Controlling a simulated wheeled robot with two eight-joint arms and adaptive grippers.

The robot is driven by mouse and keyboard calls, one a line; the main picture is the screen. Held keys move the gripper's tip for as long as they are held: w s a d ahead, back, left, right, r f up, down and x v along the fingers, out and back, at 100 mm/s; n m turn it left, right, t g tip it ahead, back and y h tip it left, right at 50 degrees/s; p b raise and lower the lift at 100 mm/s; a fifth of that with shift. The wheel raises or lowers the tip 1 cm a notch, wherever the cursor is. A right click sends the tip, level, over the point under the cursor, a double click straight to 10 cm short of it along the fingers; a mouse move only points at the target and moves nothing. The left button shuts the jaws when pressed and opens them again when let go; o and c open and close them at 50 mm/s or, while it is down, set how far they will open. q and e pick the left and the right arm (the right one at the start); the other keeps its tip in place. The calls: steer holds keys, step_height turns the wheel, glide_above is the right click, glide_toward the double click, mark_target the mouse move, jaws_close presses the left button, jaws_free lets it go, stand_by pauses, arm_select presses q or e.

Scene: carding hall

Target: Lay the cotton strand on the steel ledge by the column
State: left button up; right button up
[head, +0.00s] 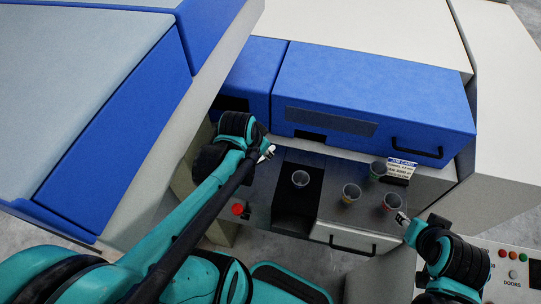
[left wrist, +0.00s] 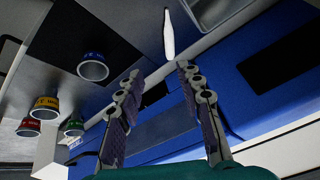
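The cotton strand (left wrist: 168,35) is a short white piece, in the left wrist view just past the tips of my left gripper (left wrist: 160,73). Its two fingers are spread apart, with nothing visible between them. In the head view a small white shape (head: 267,153), probably the strand, shows beside my left gripper (head: 262,150), at the left part of the grey steel ledge (head: 264,178). Whether the strand touches the ledge is unclear. My right gripper (head: 402,218) is at the ledge's right front, small and partly hidden; its fingers cannot be read.
A blue cabinet (head: 374,90) rises behind. A red button (head: 238,209) is at the left front.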

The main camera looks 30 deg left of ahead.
arm_select(q)
steer(key=s+d+r+n+t, duration=0.2)
steer(key=s+d+r, duration=0.3)
steer(key=d, duration=0.3)
steer(key=shift+s+d+r+n+h, duration=0.2)
steer(key=shift+d+r+n+h, duration=0.1)
steer(key=shift+n, duration=0.1)
